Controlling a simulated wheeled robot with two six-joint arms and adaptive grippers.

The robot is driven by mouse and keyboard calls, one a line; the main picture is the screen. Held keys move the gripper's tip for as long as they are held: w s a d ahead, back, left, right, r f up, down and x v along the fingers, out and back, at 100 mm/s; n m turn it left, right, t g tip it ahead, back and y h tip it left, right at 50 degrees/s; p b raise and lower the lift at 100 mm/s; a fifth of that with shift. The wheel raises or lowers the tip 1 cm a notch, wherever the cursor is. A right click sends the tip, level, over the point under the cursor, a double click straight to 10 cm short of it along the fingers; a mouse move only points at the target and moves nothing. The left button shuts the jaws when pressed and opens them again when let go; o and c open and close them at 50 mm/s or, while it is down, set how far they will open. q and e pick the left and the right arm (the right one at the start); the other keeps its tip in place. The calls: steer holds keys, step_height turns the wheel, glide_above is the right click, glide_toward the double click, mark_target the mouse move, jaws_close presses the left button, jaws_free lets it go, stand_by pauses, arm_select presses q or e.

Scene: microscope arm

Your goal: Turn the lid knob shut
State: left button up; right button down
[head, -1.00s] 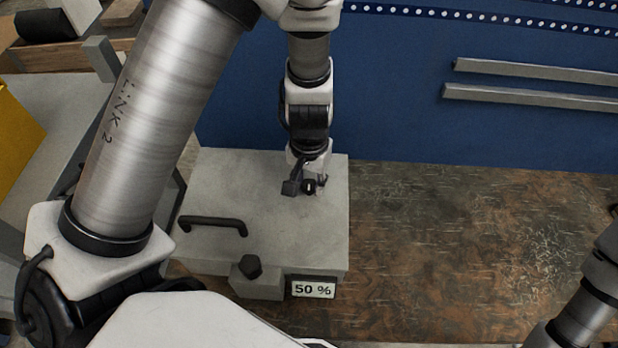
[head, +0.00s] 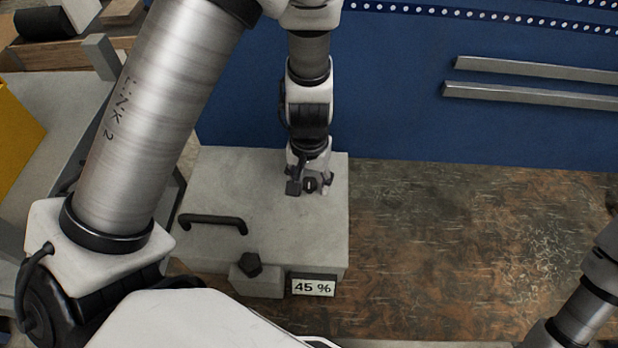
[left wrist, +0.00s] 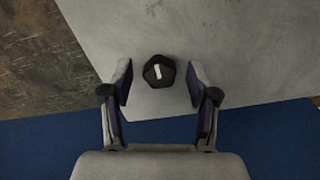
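The lid knob (head: 310,185) is a small black knob with a white mark, on top of a grey box (head: 270,225) near its back right corner. It also shows in the left wrist view (left wrist: 159,71). My left gripper (head: 310,188) is open over it, with one finger on each side. In the left wrist view my left gripper (left wrist: 158,82) shows a gap between each finger and the knob. A display (head: 313,287) on the box's front reads 45 %. My right gripper is out of view; only part of that arm shows at the right edge.
A black bar handle (head: 213,221) lies on the box top at the left. A second black knob (head: 251,264) sits on a grey block at the box's front. A blue wall (head: 400,110) stands behind. The brown table (head: 470,250) right of the box is clear.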

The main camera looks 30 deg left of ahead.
mark_target(309, 183)
arm_select(q)
step_height(309, 183, up, 12)
stand_by(0.4)
stand_by(0.3)
